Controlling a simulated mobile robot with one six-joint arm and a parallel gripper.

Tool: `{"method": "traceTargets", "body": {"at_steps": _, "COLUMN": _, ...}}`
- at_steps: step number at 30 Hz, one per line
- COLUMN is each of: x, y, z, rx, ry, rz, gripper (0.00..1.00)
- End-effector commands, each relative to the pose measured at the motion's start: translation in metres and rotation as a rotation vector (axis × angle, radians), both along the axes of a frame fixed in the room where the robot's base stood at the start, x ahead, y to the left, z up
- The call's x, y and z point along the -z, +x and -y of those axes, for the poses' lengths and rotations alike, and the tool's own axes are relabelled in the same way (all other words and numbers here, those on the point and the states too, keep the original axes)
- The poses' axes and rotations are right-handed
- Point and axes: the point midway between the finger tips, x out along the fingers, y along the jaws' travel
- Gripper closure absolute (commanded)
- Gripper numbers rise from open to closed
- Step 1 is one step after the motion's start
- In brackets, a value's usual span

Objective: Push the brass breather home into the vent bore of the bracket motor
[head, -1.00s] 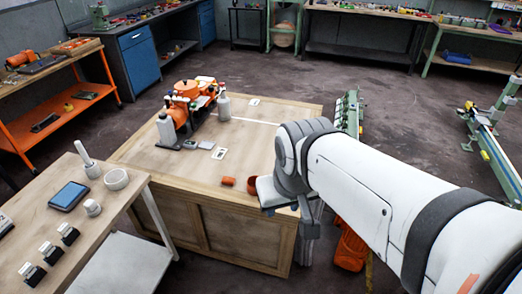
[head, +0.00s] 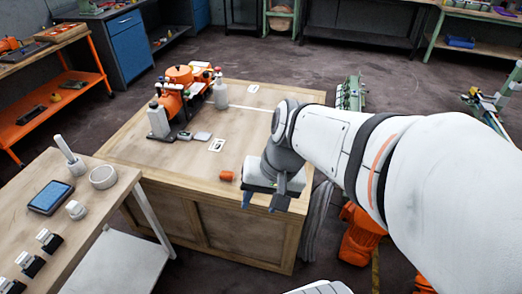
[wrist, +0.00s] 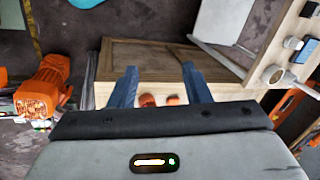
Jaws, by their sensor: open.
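My gripper (head: 264,199) hangs over the front edge of the wooden bench, with the blue-grey fingers apart and nothing between them. In the wrist view my gripper (wrist: 160,85) points at the bench front. An orange motor-like assembly (head: 178,97) stands on the bench at the back left, well away from my gripper. Whether it is the bracket motor, I cannot tell. No brass breather or vent bore can be made out at this size.
A small orange cylinder (head: 226,176) lies near the bench's front edge, left of my gripper; a dark red cup (wrist: 147,100) is beside it. White bottles (head: 220,95) and small cards (head: 216,145) are on the bench (head: 150,160). An orange machine (wrist: 42,92) stands on the floor.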

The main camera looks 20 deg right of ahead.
Motion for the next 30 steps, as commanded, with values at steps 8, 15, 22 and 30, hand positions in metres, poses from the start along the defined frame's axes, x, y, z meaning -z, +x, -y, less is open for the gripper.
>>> {"method": "traceTargets", "body": {"at_steps": 8, "x": 0.131, "y": 0.046, "z": -0.023, "rx": 0.554, "ry": 0.585, "rz": -0.295, "gripper": 0.56}}
{"method": "traceTargets", "body": {"at_steps": 15, "x": 0.206, "y": 0.123, "z": 0.017, "rx": 1.035, "ry": 1.123, "rz": -0.405, "gripper": 0.56}}
{"method": "traceTargets", "body": {"at_steps": 22, "x": 0.284, "y": 0.179, "z": 0.121, "rx": 1.451, "ry": 1.620, "rz": -0.349, "gripper": 0.56}}
{"method": "traceTargets", "body": {"at_steps": 30, "x": 0.325, "y": 0.190, "z": 0.199, "rx": 1.663, "ry": 1.890, "rz": -0.234, "gripper": 0.56}}
